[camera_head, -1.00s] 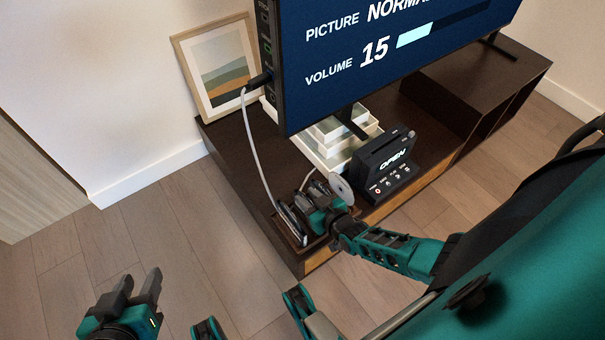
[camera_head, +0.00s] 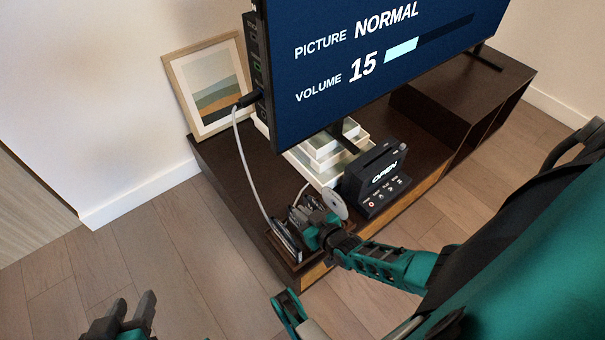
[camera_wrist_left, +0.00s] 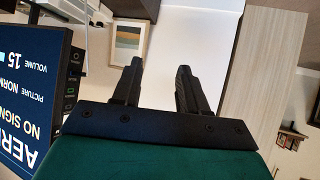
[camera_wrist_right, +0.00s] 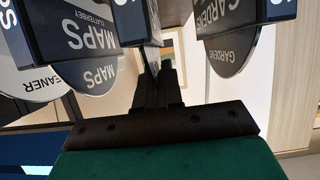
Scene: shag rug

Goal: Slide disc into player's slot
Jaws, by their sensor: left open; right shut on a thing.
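The silver disc (camera_head: 335,203) stands tilted at my right gripper (camera_head: 322,224), just left of the player in the head view. My right gripper is shut on the disc, whose thin edge (camera_wrist_right: 152,58) shows between the fingers in the right wrist view. The black player (camera_head: 373,181) sits on the cabinet with "OPEN" on its display and a slot along its top. Whether the disc touches the player cannot be told. My left gripper (camera_head: 128,314) is open and empty at the lower left, over the floor; it also shows in the left wrist view (camera_wrist_left: 158,78).
A rack of discs and cases (camera_head: 285,238) stands beside my right gripper; labelled discs (camera_wrist_right: 88,72) surround it in the right wrist view. The television (camera_head: 375,62) stands behind the player. A white cable (camera_head: 247,170) hangs from its side. A framed picture (camera_head: 210,85) leans on the wall.

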